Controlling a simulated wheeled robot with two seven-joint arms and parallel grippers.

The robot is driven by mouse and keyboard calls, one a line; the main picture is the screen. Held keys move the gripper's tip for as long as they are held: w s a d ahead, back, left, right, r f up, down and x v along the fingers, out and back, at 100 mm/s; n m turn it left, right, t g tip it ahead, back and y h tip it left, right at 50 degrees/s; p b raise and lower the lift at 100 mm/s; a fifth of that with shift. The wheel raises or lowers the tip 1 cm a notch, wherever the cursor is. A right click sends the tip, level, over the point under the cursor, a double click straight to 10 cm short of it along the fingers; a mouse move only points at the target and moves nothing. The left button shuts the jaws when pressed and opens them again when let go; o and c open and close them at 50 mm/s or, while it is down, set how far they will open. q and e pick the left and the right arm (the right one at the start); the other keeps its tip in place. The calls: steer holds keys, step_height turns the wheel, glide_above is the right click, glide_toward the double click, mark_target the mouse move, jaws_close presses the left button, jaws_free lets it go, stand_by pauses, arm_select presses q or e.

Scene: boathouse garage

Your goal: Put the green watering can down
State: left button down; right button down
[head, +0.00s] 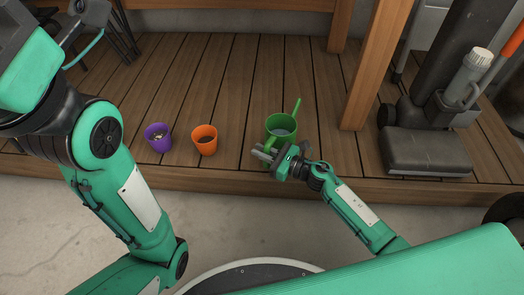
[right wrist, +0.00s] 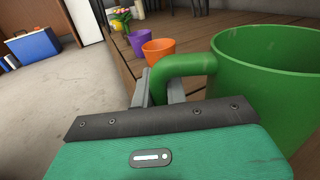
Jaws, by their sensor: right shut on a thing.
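The green watering can (head: 281,126) is upright over the wooden deck in the head view, near its front edge, with its spout pointing up and to the right. I cannot tell whether its base touches the boards. My right gripper (head: 266,152) is at the near side of the can, shut on its handle. In the right wrist view the can (right wrist: 270,70) fills the right side, and its curved handle runs down between the fingers of the gripper (right wrist: 158,88). My left arm is at the left of the head view, its gripper out of the picture.
An orange pot (head: 204,140) and a purple pot (head: 158,137) stand on the deck left of the can. A wooden post (head: 375,65) and a grey upright machine (head: 425,150) are at the right. The deck (head: 225,75) behind the can is clear.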

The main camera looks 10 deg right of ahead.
stand_by(0.4)
steer(key=shift+f+b, duration=0.35)
steer(key=shift+f, duration=0.05)
steer(key=c, duration=1.3)
jaws_free()
steer(key=shift+c, duration=0.2)
steer(key=shift+f, duration=0.15)
steer(key=c, duration=0.4)
steer(key=shift+d, duration=0.1)
